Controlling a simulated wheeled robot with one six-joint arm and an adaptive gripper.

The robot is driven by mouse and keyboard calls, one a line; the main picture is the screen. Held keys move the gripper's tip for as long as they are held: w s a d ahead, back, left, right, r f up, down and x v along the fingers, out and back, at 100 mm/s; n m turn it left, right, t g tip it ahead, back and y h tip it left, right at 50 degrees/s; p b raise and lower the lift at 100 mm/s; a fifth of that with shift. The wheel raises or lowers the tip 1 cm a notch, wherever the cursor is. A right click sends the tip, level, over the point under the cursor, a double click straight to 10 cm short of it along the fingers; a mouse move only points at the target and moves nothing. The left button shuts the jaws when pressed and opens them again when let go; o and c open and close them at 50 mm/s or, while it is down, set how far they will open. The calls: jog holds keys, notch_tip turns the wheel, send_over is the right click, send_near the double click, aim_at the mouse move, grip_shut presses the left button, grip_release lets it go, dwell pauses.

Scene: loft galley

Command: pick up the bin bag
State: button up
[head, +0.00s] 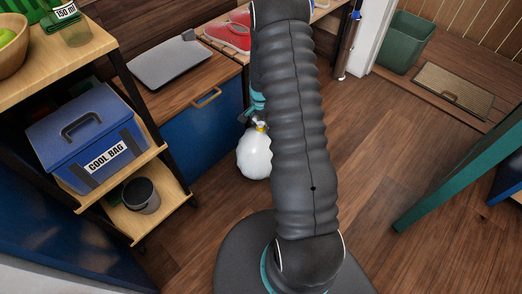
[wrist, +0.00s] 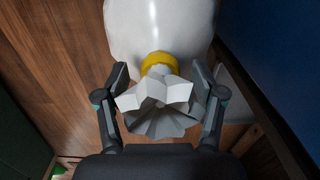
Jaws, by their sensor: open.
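The bin bag (head: 254,156) is white and full, with a yellow tie at its neck, and stands on the wooden floor beside the blue cabinet. My arm hides its right part in the head view. In the wrist view the bin bag (wrist: 160,28) fills the top, with the yellow tie and the gathered pale top below it. My gripper (wrist: 160,80) is open, one finger on each side of the tied neck. Gaps show between the fingers and the neck. In the head view my gripper (head: 256,112) is mostly hidden behind my arm, just above the bag.
A blue cabinet (head: 212,128) stands close beside the bag. A shelf cart at left holds a blue cool bag (head: 90,138) and a dark bucket (head: 141,196). A green bin (head: 404,42) and a mat (head: 453,90) are at back right. Open floor lies right of my arm.

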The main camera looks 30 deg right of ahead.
jog(key=shift+c, duration=0.3)
grip_shut()
